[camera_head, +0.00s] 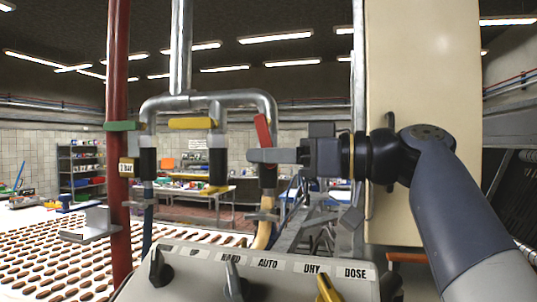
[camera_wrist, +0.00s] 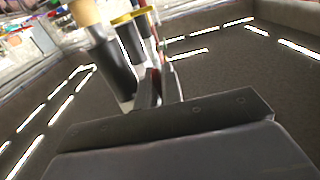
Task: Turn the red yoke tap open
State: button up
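The red tap handle (camera_head: 263,131) sits on the right branch of the grey pipe yoke (camera_head: 208,98). It leans, with its upper end to the left, and its lower end is by my fingers. My gripper (camera_head: 256,155) reaches in from the right, its fingers level across the top of the black sleeve (camera_head: 267,174) under the handle. In the wrist view my gripper (camera_wrist: 158,84) shows two narrow fingers, with a trace of red near them. Whether they touch or hold the handle cannot be told.
A yellow handle (camera_head: 193,123) is on the middle branch and a green one (camera_head: 122,126) on the left, by the red pipe (camera_head: 119,200). Below is a panel (camera_head: 200,285) with several knobs. A cream cabinet (camera_head: 430,60) stands at right, behind my arm.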

grip_shut()
jog(key=shift+f+b, duration=0.1)
jog(key=shift+b, duration=0.2)
jog(key=shift+a+f+b, duration=0.1)
jog(key=shift+f+b, duration=0.05)
jog(key=shift+b, duration=0.4)
jog(key=y+b, duration=0.1)
jog(key=b, duration=0.2)
jog(key=shift+w+a+f+t+y, duration=0.1)
jog(key=shift+a+t+y, duration=0.2)
jog(key=shift+y, duration=0.1)
jog(key=shift+w+a+y+b, duration=0.15)
jog(key=shift+y+b, duration=0.15)
jog(key=shift+b, duration=0.55)
jog(key=shift+r, duration=0.35)
jog(key=shift+o, duration=1)
grip_release()
